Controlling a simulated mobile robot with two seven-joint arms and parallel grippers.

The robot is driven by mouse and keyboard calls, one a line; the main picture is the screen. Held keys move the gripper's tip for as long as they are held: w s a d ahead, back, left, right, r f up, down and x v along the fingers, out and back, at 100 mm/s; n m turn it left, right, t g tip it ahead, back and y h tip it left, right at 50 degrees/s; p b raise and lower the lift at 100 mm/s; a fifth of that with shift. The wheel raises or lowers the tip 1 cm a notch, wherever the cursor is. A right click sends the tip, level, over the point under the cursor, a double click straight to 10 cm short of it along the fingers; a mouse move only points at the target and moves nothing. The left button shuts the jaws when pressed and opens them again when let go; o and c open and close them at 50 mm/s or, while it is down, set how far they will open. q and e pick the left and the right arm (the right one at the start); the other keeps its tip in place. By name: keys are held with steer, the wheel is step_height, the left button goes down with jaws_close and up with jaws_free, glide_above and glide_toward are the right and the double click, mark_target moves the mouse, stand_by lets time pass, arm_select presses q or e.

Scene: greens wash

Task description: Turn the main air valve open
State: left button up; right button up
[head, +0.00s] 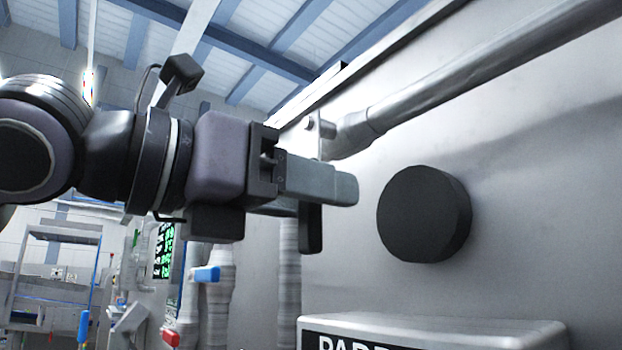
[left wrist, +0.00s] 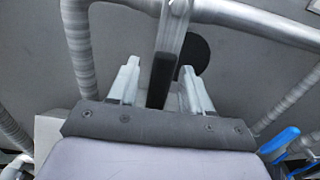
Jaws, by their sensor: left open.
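The valve lever hangs down from the fitting on the large grey pipe, a flat metal arm ending in a dark grip (head: 310,230). In the head view my left gripper (head: 340,186) covers the lever's middle; the dark grip shows below the fingers. In the left wrist view the lever's dark grip (left wrist: 160,82) lies between the two spread fingers of my left gripper (left wrist: 159,68), with its metal arm running up to the pipe. The gripper is open around the lever. Finger contact cannot be told. My right gripper is not in view.
A black round disc (head: 424,214) sticks out from the grey wall right of the gripper. A box with a lettered front (head: 440,327) is below it. The large pipe (head: 450,75) slopes above. A blue handle (head: 206,274) and a red handle (head: 172,338) are lower left.

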arm_select(q)
steer(key=shift+w+d, duration=0.1)
steer(key=shift+d, duration=0.05)
jaws_close()
steer(key=shift+d+f+n+b, duration=0.1)
steer(key=shift+f+n+b, duration=0.15)
steer(key=shift+b, duration=0.45)
steer(key=s+n+b, duration=0.1)
steer(key=n+b, duration=0.1)
steer(key=s+d+r+n+b, duration=0.1)
steer(key=n+b, duration=0.1)
steer(key=b, duration=0.1)
steer(key=s+d+n+b, duration=0.1)
steer(key=n+b, duration=0.1)
steer(key=shift+s+d+r+n+b, duration=0.1)
steer(key=shift+s+r+n+b, duration=0.05)
steer(key=shift+r+n+b, duration=0.15)
steer(key=shift+r, duration=0.1)
